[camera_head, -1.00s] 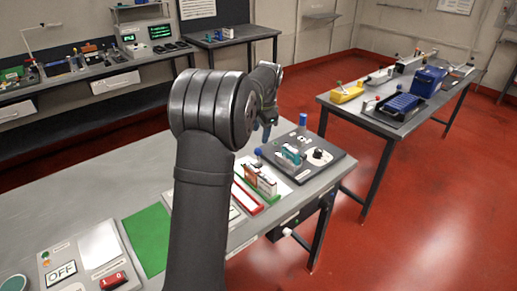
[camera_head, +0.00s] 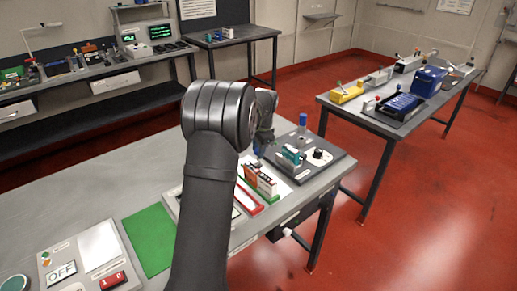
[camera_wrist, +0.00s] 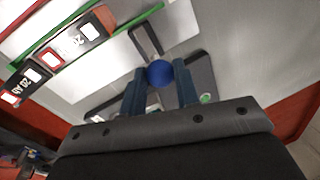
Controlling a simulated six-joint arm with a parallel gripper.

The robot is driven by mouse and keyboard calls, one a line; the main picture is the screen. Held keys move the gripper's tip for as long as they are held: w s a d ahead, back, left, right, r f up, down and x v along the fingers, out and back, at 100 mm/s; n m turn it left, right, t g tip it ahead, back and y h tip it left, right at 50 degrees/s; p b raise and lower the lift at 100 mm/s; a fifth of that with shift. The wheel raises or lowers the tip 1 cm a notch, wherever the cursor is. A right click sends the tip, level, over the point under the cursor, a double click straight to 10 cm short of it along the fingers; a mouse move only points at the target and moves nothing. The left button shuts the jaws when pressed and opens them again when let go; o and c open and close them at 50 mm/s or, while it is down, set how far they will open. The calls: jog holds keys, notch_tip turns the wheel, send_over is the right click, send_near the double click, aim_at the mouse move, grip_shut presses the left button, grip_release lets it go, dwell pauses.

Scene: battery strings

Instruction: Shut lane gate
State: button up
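A round blue knob (camera_wrist: 160,74) shows between the two blue-grey fingers of my gripper (camera_wrist: 160,92) in the wrist view. The fingers are apart by about the knob's width, one on each side. I cannot tell whether they press on it. The knob is near a dark bracket (camera_wrist: 145,40) at the end of the lanes; how it joins the gate is not clear. In the head view my gripper (camera_head: 262,142) is low over the bench, partly behind my arm, and hides the knob.
A dark panel (camera_head: 325,165) with a blue-topped post (camera_head: 303,119) and a black dial (camera_head: 318,155) lies to the right. A green mat (camera_head: 149,238) and an OFF panel (camera_head: 62,272) lie at front left.

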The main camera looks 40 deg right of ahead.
grip_shut()
jog(key=shift+a, duration=1.3)
jog(key=o, duration=0.7)
grip_release()
jog(key=shift+c, duration=0.2)
jog(key=s+r, duration=0.3)
jog(key=r, duration=1.4)
jog(key=shift+s+a, duration=0.15)
jog(key=shift+a, duration=0.15)
